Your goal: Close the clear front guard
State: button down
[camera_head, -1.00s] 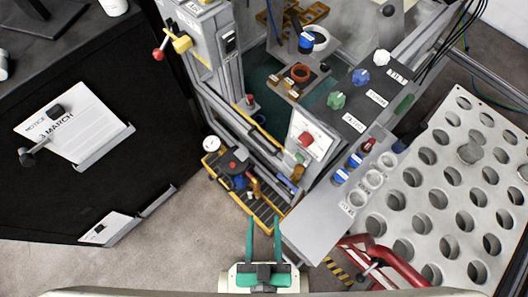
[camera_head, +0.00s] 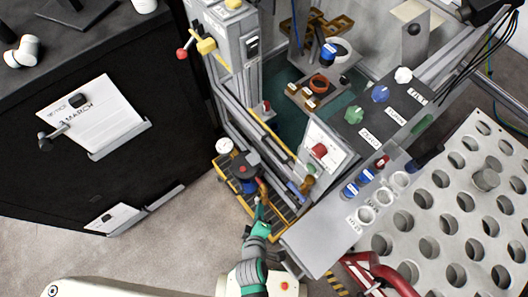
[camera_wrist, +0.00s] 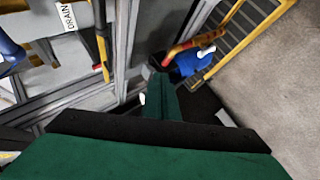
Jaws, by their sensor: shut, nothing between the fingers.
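The machine cell stands in the middle of the head view, with its grey front frame (camera_head: 236,118) facing lower left. I cannot clearly pick out the clear guard's pane against this frame. A long yellow bar (camera_head: 268,133) runs along the front opening; a yellow bar (camera_wrist: 100,42) also stands upright at the upper left of the wrist view. My gripper (camera_head: 258,206) is low in front of the cell, beside the yellow grating. Its green fingers (camera_wrist: 164,92) are shut together and empty in the wrist view. They hide part of the lower frame.
A pump-like unit with a red knob (camera_head: 243,170) and orange pipe stands on the yellow-edged grating (camera_head: 284,203), close ahead of my gripper. A grey control ledge (camera_head: 322,236) juts out on the right. A black cabinet (camera_head: 60,190) stands left, with bare floor between.

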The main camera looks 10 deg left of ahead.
jog(key=w+a+f+n+g+h, duration=0.1)
jog(key=w+f+n+h, duration=0.1)
jog(key=w+f+n, duration=0.4)
jog(key=w+a+r+n+g+h, duration=0.1)
jog(key=w+a+r+n+h, duration=0.55)
jog(key=w+r, duration=0.4)
jog(key=x, duration=1.1)
jog(key=shift+w+f, duration=0.25)
jog(key=shift+w, duration=0.15)
jog(key=shift+a+n, duration=0.1)
jog(key=shift+n, duration=0.15)
